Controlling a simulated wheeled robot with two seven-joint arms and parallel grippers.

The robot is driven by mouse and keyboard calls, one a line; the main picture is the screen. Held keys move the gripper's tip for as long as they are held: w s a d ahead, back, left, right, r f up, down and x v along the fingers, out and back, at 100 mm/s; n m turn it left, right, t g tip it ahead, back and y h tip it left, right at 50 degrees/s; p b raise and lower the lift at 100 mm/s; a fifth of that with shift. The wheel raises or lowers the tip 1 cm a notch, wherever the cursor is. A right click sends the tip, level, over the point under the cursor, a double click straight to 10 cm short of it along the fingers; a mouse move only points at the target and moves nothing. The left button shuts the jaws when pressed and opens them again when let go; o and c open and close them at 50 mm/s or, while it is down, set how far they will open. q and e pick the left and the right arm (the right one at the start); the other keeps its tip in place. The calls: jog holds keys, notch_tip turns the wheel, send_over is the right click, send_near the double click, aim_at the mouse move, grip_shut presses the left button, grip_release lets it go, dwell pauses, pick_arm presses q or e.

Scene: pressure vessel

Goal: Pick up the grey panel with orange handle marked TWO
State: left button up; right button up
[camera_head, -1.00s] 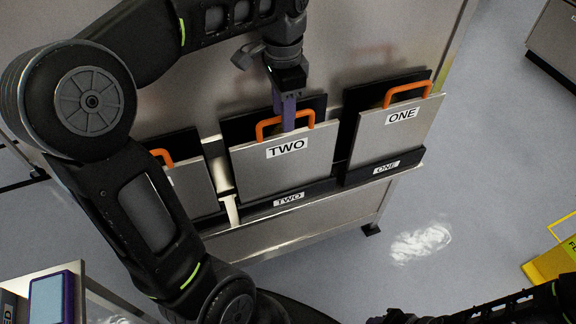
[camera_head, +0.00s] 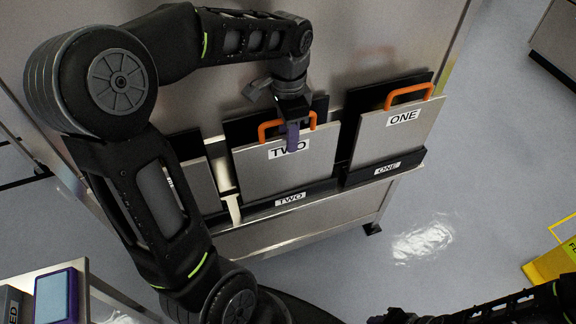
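The grey panel marked TWO (camera_head: 262,176) leans upright in a dark slot holder whose front label also reads TWO (camera_head: 290,199). Its orange handle (camera_head: 265,131) stands at its top edge. My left gripper (camera_head: 293,146) reaches down from above at the handle. Its purple fingers overlap the middle of the handle and cover part of the panel's TWO label. The fingers line up one behind the other from here, so their gap is hidden, and I cannot tell whether they touch the handle. Part of my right arm shows at the bottom right, but its fingers do not show.
The panel marked ONE (camera_head: 398,132), with its own orange handle (camera_head: 410,91), stands to the right. Another grey panel (camera_head: 200,186) stands to the left, partly behind my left arm. A blue-topped purple block (camera_head: 56,296) is at bottom left.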

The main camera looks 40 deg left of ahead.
pick_arm(q)
jog(key=shift+f, duration=0.75)
grip_shut()
jog(key=shift+r, duration=0.1)
dwell(1.2)
